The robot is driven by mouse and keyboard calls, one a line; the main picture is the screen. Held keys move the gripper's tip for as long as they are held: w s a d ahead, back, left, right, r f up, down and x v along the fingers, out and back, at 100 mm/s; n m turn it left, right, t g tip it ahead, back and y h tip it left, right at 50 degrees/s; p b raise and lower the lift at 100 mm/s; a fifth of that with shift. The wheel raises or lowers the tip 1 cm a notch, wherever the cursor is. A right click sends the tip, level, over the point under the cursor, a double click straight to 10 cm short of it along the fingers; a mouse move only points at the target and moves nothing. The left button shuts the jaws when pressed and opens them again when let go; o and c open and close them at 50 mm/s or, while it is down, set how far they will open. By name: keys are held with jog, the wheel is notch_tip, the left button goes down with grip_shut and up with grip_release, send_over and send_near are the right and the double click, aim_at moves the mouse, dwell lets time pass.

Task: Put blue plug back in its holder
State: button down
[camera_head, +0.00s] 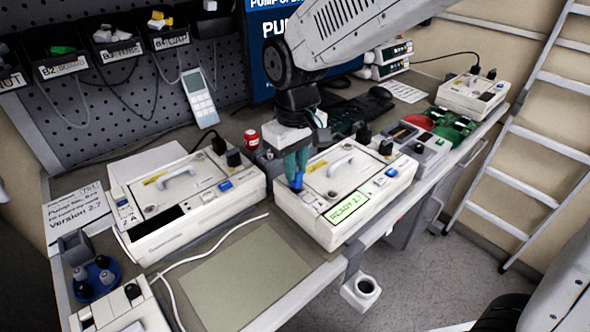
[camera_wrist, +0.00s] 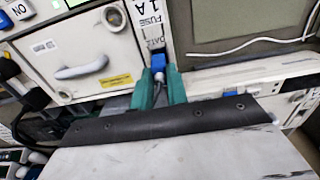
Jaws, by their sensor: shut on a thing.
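My gripper (camera_head: 295,172) has teal fingers and points down at the left rear side of the middle pump (camera_head: 342,187). In the wrist view, its fingertips (camera_wrist: 160,80) are shut on a blue plug (camera_wrist: 158,62), with a grey cable behind it. The plug is at the DATA end of the white strip (camera_wrist: 150,22) marked 1 A FUSE; whether it is seated there or just above, I cannot tell. In the head view the blue plug (camera_head: 297,182) shows low between the fingers. Which fixture is its holder is unclear.
A second pump (camera_head: 190,200), marked 2 A, stands close on the left. A blue round base (camera_head: 97,279) with grey pegs is at the front left. A white ring bracket (camera_head: 362,290) hangs off the bench's front edge. The green-grey mat (camera_head: 235,280) is clear except for a white cable nearby.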

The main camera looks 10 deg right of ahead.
jog(key=shift+r, duration=2.05)
